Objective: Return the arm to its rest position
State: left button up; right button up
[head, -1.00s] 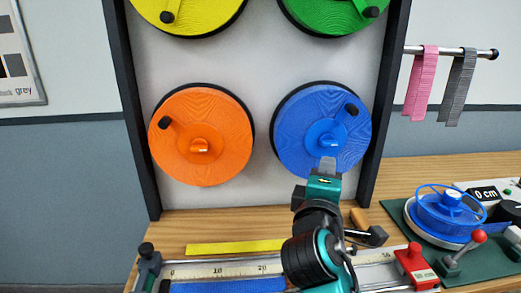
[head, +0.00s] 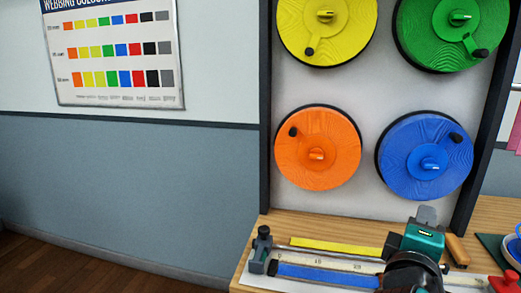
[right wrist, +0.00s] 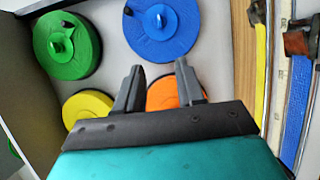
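My right gripper (head: 426,216) is above the right part of the measuring bench, below the blue reel (head: 425,157) in the head view. In the right wrist view its two dark fingers (right wrist: 160,88) stand apart with nothing between them. The orange reel (head: 317,148) hangs on the board left of the blue one. The yellow reel (head: 330,40) and the green reel (head: 450,35) hang above. My left gripper is not in view.
A measuring rail (head: 330,262) with a yellow strap (head: 340,246) and a blue strap (head: 325,277) lies on the wooden bench. A red block (head: 505,283) is at the lower right. A webbing colour chart (head: 115,50) hangs left. Free floor shows lower left.

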jog(key=s+a+f+g+y, duration=0.1)
jog(key=a+f+y, duration=0.25)
jog(key=f, duration=0.65)
jog(key=s+a+f+y, duration=0.15)
jog(key=f+y, duration=0.35)
jog(key=f, duration=0.5)
jog(key=s+a+f+m+g+y, duration=0.2)
jog(key=s+a+f+m+y, duration=0.2)
jog(key=s+f+m, duration=0.4)
jog(key=s+f, duration=0.4)
jog(key=f, duration=0.2)
jog(key=shift+s+f+g, duration=0.2)
jog(key=shift+g, duration=0.2)
jog(key=shift+r, duration=0.1)
